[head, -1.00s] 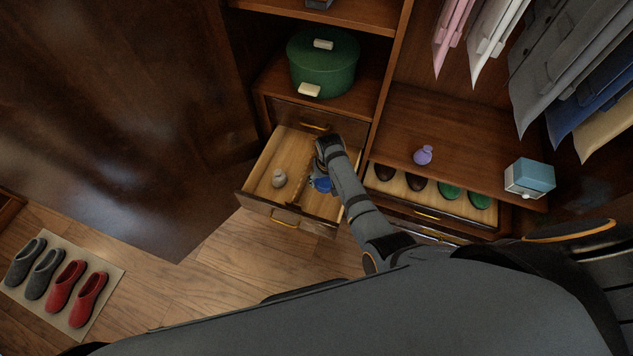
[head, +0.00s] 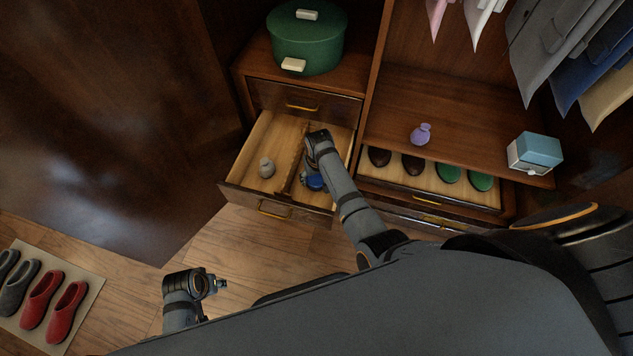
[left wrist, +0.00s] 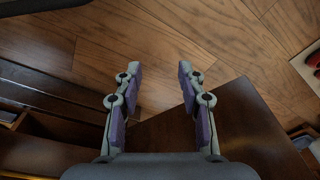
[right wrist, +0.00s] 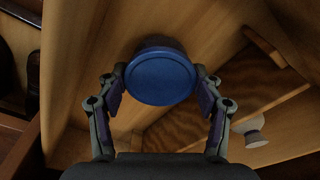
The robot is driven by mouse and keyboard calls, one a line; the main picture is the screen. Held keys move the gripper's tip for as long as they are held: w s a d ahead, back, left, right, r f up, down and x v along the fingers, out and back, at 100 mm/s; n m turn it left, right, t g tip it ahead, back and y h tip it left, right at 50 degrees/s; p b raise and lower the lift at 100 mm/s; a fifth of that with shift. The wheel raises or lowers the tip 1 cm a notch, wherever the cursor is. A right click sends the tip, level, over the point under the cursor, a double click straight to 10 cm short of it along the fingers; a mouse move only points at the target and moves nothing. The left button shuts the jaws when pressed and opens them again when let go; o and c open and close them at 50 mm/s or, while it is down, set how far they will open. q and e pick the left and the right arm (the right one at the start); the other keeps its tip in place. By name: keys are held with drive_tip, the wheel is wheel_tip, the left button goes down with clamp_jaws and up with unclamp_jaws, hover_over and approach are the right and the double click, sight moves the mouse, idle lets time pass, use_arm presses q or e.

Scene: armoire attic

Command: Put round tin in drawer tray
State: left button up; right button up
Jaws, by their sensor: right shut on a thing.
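The round tin (head: 315,183) has a blue lid and shows in the head view inside the right compartment of the open drawer tray (head: 238,196). My right gripper (head: 311,174) is shut on the tin; its fingers grip the sides of the tin (right wrist: 161,77) in the right wrist view. I cannot tell whether the tin rests on the drawer floor. A wooden divider (head: 296,160) runs beside it. My left gripper (head: 219,284) is over the floor, left of the drawer front. In the left wrist view its fingers (left wrist: 156,90) are apart and empty.
A small pale knobbed object (head: 267,168) stands in the drawer's left compartment. A green lidded box (head: 306,42) sits above the drawer. To the right are a shoe tray (head: 429,177), a purple pouch (head: 421,134) and a blue-and-white box (head: 534,152).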

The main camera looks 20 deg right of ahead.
drive_tip(key=shift+f+b, duration=0.65)
drive_tip(key=shift+f, duration=0.2)
use_arm(q)
wheel_tip(320, 180, up, 7)
drive_tip(key=d, duration=0.1)
drive_tip(key=shift+d+f, duration=0.15)
drive_tip(key=shift+d, duration=0.1)
use_arm(e)
drive_tip(key=o, duration=1.2)
drive_tip(key=shift+f, duration=0.15)
